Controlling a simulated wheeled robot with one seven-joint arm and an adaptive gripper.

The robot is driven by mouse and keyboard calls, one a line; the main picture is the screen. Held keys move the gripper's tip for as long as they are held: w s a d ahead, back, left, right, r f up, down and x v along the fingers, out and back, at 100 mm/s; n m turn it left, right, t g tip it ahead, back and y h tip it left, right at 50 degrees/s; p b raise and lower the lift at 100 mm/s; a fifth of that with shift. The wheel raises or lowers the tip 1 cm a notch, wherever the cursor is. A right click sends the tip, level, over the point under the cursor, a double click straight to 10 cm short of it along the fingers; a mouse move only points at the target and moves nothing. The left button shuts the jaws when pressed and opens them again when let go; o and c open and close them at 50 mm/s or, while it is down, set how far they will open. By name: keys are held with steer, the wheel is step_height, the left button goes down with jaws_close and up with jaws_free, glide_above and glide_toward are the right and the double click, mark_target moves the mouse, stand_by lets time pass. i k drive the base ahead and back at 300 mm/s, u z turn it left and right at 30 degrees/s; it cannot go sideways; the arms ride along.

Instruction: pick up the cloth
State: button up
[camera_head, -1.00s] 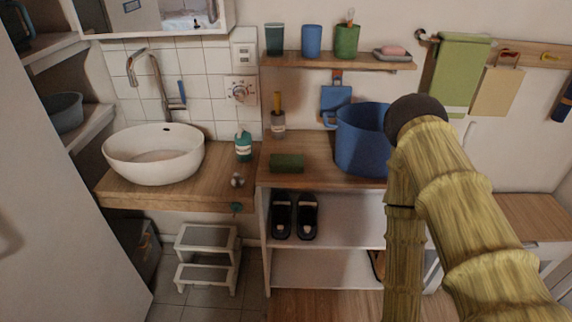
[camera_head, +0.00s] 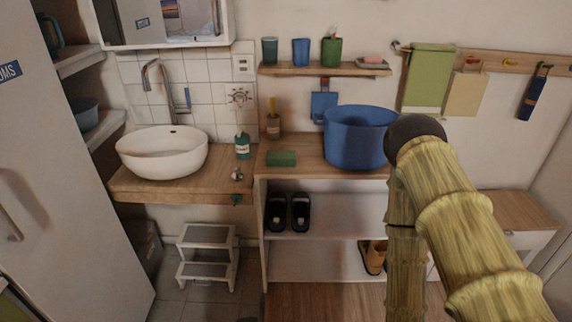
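A green cloth (camera_head: 428,78) hangs from the wall rail at the upper right. A beige cloth-like piece (camera_head: 464,94) hangs just right of it on a hook. A flat green block (camera_head: 282,158) lies on the wooden counter; I cannot tell whether it is a folded cloth or a sponge. My arm, with a bamboo-like look, fills the lower right and covers part of the shelf unit. My gripper does not show, so its distance to any cloth cannot be seen.
A blue tub (camera_head: 357,140) stands on the counter (camera_head: 300,142) beside my arm. A white basin (camera_head: 162,152) is at the left, with a step stool (camera_head: 207,255) below it. A narrow shelf (camera_head: 325,70) with cups is above. The fridge-like white door (camera_head: 62,160) bounds the left.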

mark_target(274, 158)
steer(key=z, duration=1.5)
steer(key=i, duration=1.25)
steer(key=u, duration=2.55)
